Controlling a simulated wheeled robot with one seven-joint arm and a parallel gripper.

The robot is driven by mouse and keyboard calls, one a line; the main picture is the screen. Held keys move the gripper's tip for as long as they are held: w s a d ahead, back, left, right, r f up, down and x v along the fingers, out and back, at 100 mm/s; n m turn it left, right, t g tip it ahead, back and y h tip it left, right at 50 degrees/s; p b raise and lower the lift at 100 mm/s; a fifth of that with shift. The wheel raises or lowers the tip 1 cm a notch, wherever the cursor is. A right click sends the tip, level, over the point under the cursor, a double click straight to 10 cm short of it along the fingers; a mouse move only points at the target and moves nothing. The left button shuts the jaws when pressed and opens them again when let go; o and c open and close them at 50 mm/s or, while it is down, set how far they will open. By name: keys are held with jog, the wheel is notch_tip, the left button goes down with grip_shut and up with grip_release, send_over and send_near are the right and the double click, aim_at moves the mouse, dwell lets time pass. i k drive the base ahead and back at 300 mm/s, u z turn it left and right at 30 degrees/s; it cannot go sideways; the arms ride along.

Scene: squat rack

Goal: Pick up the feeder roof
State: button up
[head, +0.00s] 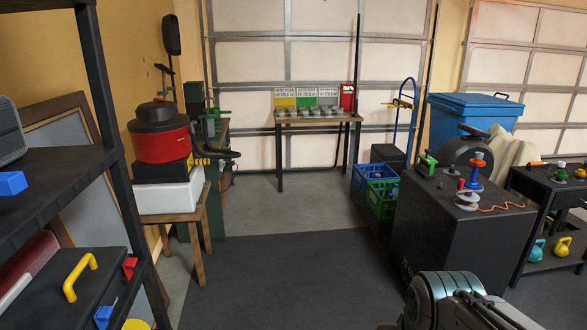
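I cannot pick out a feeder roof with certainty in the head view. Several small coloured things stand on the black cabinet (447,235) at right: a green piece (428,163) at its back left, and a blue piece with a red-orange top (473,172) with an orange cord near it. They are too small to tell what each one is. Part of my arm shows at the bottom right, in front of this cabinet. My gripper's fingers are not in view.
A dark mat (285,280) covers clear floor in the middle. A black shelf (60,180) stands close at left. A wooden stand (172,217) bears a red vacuum (160,140). A table (320,120) stands at the back. Green and blue crates (381,197) sit beside the cabinet.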

aim_at(207, 116)
jog(key=z, duration=0.15)
jog(key=i, duration=4.8)
jog(key=u, duration=0.4)
jog(key=i, duration=1.6)
jog(key=u, duration=1.1)
jog(key=i, duration=1.65)
jog(key=u, duration=1.2)
jog(key=i, duration=1.05)
jog(key=u, duration=0.25)
